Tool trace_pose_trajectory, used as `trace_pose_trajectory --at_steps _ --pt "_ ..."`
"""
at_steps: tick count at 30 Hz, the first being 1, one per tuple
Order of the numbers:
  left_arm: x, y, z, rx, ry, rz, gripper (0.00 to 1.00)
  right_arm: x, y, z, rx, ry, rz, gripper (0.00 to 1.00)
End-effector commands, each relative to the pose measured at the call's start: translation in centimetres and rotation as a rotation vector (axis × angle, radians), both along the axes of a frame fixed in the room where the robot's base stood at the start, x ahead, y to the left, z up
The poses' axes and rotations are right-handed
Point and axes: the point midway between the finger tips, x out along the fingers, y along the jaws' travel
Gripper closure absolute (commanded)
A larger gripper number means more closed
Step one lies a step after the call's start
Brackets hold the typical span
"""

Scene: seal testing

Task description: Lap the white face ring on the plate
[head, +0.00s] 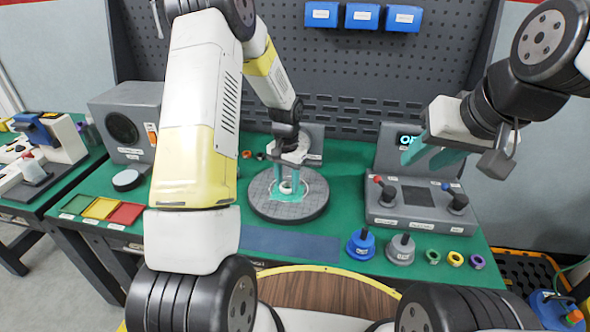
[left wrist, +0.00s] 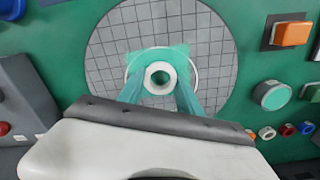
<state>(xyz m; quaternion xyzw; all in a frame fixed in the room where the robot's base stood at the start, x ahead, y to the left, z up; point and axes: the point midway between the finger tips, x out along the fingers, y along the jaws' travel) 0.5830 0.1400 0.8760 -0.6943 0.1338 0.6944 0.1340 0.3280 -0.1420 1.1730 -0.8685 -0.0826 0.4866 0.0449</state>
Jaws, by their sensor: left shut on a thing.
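The white face ring (left wrist: 160,77) shows in the left wrist view between the teal fingers of my left gripper (left wrist: 161,88). In the head view the ring (head: 286,187) is at the middle of the round grey lapping plate (head: 262,205). The plate has a grid of lines and a thin white circle, and also fills the upper middle of the left wrist view (left wrist: 112,50). My left gripper (head: 287,188) points down and is shut on the ring. I cannot tell whether the ring touches the plate. My right gripper (head: 425,155) is raised over the right of the bench, its teal fingers apart and empty.
A grey console (head: 415,207) with knobs stands right of the plate. Blue (head: 361,244) and grey (head: 401,250) handled pieces and small coloured rings (head: 455,258) line the front right. Coloured pads (head: 101,208) and a grey speaker-like box (head: 130,125) are at left.

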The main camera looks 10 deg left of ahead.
Motion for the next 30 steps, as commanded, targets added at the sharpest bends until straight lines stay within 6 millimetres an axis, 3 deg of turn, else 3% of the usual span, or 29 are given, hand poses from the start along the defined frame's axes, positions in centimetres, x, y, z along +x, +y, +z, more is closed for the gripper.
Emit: trace_pose_trajectory --at_steps 11,18,21,30 --pt "0.1 0.0 0.7 -0.001 -0.003 0.0 0.97 0.0 0.0 0.0 0.0 0.0 0.0 0.64" --pt "0.1 -0.1 5.8 -0.003 -0.004 0.001 0.97 0.0 0.0 0.0 0.0 0.0 0.0 0.64" --pt "0.0 -0.1 6.9 -0.001 -0.003 0.001 0.97 0.0 0.0 0.0 0.0 0.0 0.0 0.64" --pt "0.1 0.2 5.0 0.0 0.002 -0.001 0.97 0.0 0.0 0.0 0.0 0.0 0.0 0.64"
